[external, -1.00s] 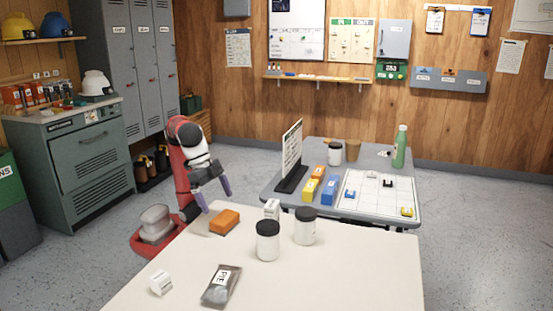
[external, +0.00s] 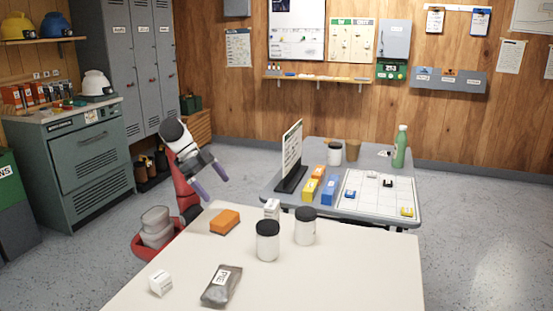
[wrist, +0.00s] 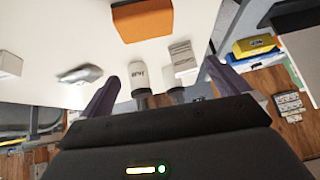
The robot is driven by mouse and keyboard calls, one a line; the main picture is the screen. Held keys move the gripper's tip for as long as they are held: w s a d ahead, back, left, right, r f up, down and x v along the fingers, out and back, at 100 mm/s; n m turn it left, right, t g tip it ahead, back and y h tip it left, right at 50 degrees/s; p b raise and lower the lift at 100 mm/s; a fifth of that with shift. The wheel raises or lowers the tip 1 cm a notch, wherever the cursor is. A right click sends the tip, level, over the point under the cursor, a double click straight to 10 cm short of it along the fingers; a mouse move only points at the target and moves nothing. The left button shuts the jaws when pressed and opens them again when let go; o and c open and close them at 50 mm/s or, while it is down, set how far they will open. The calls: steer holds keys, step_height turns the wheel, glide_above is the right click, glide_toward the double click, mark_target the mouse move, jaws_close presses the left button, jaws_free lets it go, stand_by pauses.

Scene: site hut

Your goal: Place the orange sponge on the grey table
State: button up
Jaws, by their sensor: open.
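The orange sponge (external: 225,221) lies on the white table (external: 340,283) near its far left corner. It also shows at the top of the wrist view (wrist: 142,18). My gripper (external: 213,182) is open and empty, above and beyond the sponge, apart from it. Its two purple fingers show in the wrist view (wrist: 163,85), with nothing between them touching. The grey table (external: 375,216) stands behind the white table, to the right of my arm.
Two black-lidded white jars (external: 267,241) and a small white box (external: 271,208) stand right of the sponge. The grey table holds an upright sign (external: 291,157), yellow and blue boxes (external: 329,190), a white grid board (external: 377,194), cups and a green bottle (external: 400,148).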

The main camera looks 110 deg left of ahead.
mark_target(218, 215)
steer(key=s+f+t+b, duration=0.1)
steer(key=s+t+b, duration=0.4)
steer(key=s+t, duration=0.3)
steer(key=shift+t+h, duration=0.3)
steer(key=shift+t, duration=0.1)
steer(key=f, duration=0.3)
steer(key=w+f, duration=0.1)
steer(key=f, duration=0.4)
steer(key=shift+w+d+f, duration=0.2)
steer(key=shift+w+f, duration=0.35)
steer(key=shift+w, duration=0.2)
steer(key=w, duration=0.4)
steer(key=w+f, duration=0.1)
steer(key=w, duration=0.2)
steer(key=shift+d+p, duration=0.15)
steer(key=shift+p, duration=0.25)
steer(key=shift+s, duration=0.1)
steer(key=c, duration=0.8)
